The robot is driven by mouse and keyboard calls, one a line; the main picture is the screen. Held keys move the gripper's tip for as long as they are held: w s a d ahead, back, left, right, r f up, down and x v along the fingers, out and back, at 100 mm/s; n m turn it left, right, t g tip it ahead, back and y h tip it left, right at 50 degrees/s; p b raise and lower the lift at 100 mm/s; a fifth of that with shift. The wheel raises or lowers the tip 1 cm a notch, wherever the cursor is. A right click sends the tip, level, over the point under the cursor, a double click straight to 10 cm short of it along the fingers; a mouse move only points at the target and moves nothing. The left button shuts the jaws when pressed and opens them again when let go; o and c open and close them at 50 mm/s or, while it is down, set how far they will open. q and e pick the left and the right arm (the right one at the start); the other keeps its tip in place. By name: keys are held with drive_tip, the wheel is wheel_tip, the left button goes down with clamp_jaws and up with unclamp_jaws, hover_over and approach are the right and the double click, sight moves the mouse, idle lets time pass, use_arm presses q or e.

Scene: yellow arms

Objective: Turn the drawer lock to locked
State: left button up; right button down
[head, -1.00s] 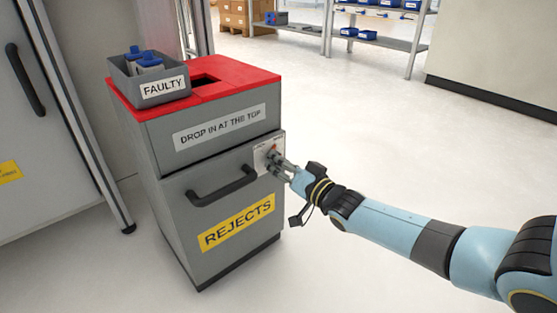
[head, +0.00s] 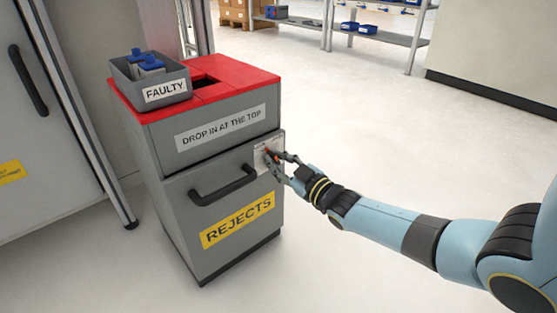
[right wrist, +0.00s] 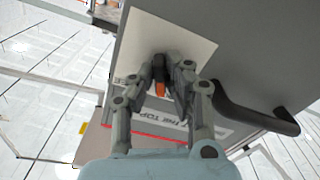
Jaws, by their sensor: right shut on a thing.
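The drawer lock sits on a pale plate (head: 260,160) at the upper right of the grey drawer front (head: 180,215). My right gripper (head: 273,156) is at the plate, its fingers shut on the small orange-red lock knob (right wrist: 160,89). In the right wrist view the fingers (right wrist: 168,75) close around the knob in front of the pale plate (right wrist: 185,35). The fingers hide most of the knob, and I cannot read the plate's markings or the lock's setting. My left gripper is not in view.
A dark bar handle (head: 222,186) juts from the drawer front, left of the lock. A grey bin marked FAULTY (head: 150,92) stands on the red top (head: 235,86). A grey cabinet (head: 50,130) stands at the left. The floor to the right is clear.

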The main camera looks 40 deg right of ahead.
drive_tip(key=shift+n, duration=2)
drive_tip(key=c, duration=1.4)
unclamp_jaws()
drive_tip(key=shift+o, duration=0.2)
drive_tip(key=s+d, duration=0.1)
drive_tip(key=s, duration=1.1)
